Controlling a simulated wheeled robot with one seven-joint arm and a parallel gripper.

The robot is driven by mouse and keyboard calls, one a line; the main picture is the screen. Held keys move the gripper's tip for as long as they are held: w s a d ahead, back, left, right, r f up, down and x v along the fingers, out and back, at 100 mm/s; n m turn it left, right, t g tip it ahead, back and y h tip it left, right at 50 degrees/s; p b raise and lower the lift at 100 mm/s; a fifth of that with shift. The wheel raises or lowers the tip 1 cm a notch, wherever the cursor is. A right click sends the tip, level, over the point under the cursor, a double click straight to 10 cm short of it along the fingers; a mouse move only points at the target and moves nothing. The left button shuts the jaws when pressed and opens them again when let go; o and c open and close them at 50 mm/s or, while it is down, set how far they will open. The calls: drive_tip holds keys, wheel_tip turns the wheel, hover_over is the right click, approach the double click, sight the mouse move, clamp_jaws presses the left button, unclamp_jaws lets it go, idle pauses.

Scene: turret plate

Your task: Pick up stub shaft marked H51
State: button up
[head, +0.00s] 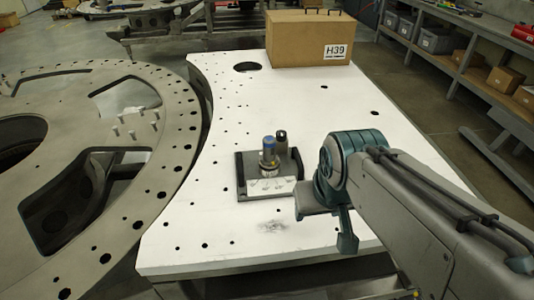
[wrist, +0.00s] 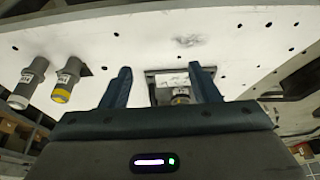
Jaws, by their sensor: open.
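Two grey stub shafts with pale labels stand on the white plate at the left of the wrist view. One has a whitish end (wrist: 27,82), the other a yellow end (wrist: 67,80). Their labels are too small to read, so I cannot tell which is H51. Another shaft with a blue top (head: 268,152) stands upright in a dark fixture (head: 244,186) on the plate in the head view. My gripper (wrist: 163,82) is open and empty. In the wrist view the fixture shows beyond its fingers, apart from them.
The white plate (head: 225,120) has holes and a dark smudge near its front. A cardboard box marked H39 (head: 309,40) sits at its far end. A large drilled ring (head: 110,185) lies to the left. Shelves with bins (head: 435,40) stand at the right. My arm hides the plate's right front.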

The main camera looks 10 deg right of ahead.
drive_tip(key=shift+o, duration=0.5)
wheel_tip(320, 180, up, 5)
drive_tip(key=m+g, duration=0.4)
drive_tip(key=m, duration=1.3)
hover_over(269, 139)
drive_tip(key=w, duration=0.1)
wheel_tip(269, 139, down, 8)
drive_tip(key=shift+d+f, duration=0.1)
drive_tip(key=shift+s+f+p, duration=0.25)
drive_tip(key=shift+f+p, duration=0.25)
drive_tip(key=shift+f, duration=0.9)
drive_tip(key=shift+s+f+p, duration=0.2)
drive_tip(key=shift+f+p, duration=0.25)
drive_tip(key=shift+f, duration=0.95)
drive_tip(key=shift+r, duration=0.1)
clamp_jaws()
